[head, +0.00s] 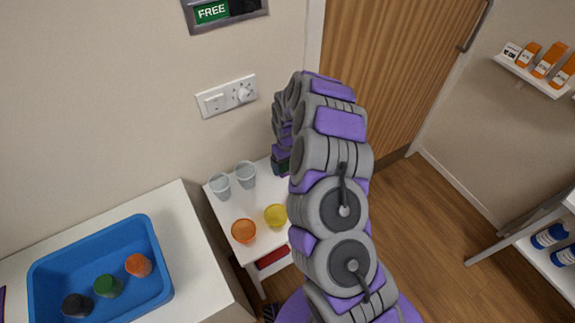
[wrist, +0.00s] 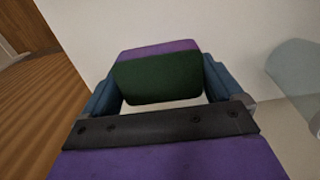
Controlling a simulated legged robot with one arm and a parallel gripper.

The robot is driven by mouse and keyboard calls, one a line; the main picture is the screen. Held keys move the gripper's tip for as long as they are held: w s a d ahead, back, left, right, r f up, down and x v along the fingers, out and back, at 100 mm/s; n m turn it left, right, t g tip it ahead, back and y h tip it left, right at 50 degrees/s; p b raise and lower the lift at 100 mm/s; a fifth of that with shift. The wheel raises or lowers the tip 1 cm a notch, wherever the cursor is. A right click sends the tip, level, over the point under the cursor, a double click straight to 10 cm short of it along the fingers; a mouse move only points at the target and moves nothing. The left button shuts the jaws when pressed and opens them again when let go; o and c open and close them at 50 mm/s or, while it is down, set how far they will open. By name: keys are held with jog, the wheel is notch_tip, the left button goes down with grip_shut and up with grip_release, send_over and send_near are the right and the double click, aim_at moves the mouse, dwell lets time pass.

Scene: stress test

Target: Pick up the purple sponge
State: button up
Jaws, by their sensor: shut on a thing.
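The purple sponge (wrist: 158,78) is in the wrist view, with a purple band on top and a dark green face. My gripper (wrist: 160,82) is shut on it, with one blue finger at its left side and one at its right. In the head view my arm hides most of my gripper (head: 282,163), which is over the far right part of the small white table (head: 222,213). I cannot tell whether the sponge touches the table.
Two clear cups (head: 246,174) stand left of my gripper, with an orange cup (head: 243,231) and a yellow cup (head: 275,215) nearer. A blue tray (head: 155,298) on the left counter holds several coloured items. A wall and wooden door (head: 385,70) are behind.

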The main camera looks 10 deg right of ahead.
aim_at(288, 163)
notch_tip(288, 163, up, 10)
jog(key=shift+p, duration=1.1)
